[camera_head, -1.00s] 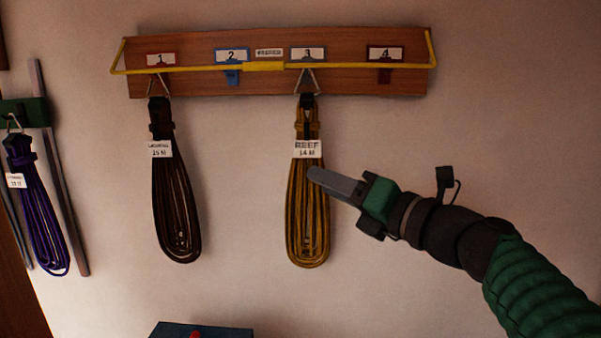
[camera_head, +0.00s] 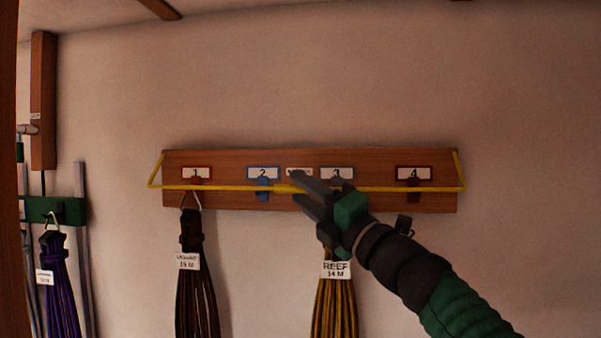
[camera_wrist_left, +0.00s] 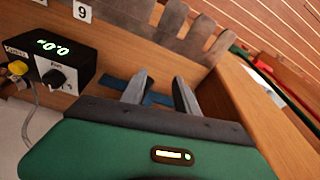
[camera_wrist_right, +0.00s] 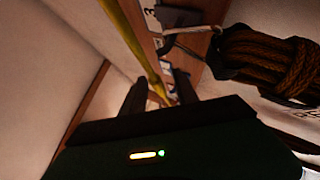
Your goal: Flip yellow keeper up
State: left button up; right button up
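The yellow keeper (camera_head: 400,189) is a long thin bar running across the front of the wooden hook board (camera_head: 360,160), below the number labels, with bent ends at both sides. My right gripper (camera_head: 296,188) is at the bar's middle, left of hook 3, its fingers open and pointing left. In the right wrist view the keeper (camera_wrist_right: 136,42) runs down toward the space between the fingers (camera_wrist_right: 154,92); whether they touch it I cannot tell.
A dark coil (camera_head: 196,300) hangs at hook 1 and a mustard REEF coil (camera_head: 335,305) at hook 3. Hooks 2 (camera_head: 263,188) and 4 (camera_head: 413,186) are bare. A purple coil (camera_head: 58,290) hangs at the far left. A black box with a dial (camera_wrist_left: 52,62) is near my left gripper.

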jog(key=shift+w+a+r, duration=0.1)
jog(key=shift+w+a, duration=0.15)
jog(key=shift+a, duration=0.4)
jog(key=shift+w+a+r, duration=0.1)
jog(key=shift+w+a, duration=0.1)
jog(key=shift+a, duration=0.45)
jog(key=shift+d, duration=0.6)
grip_shut()
jog(key=shift+a, duration=0.1)
jog(key=shift+f, duration=0.2)
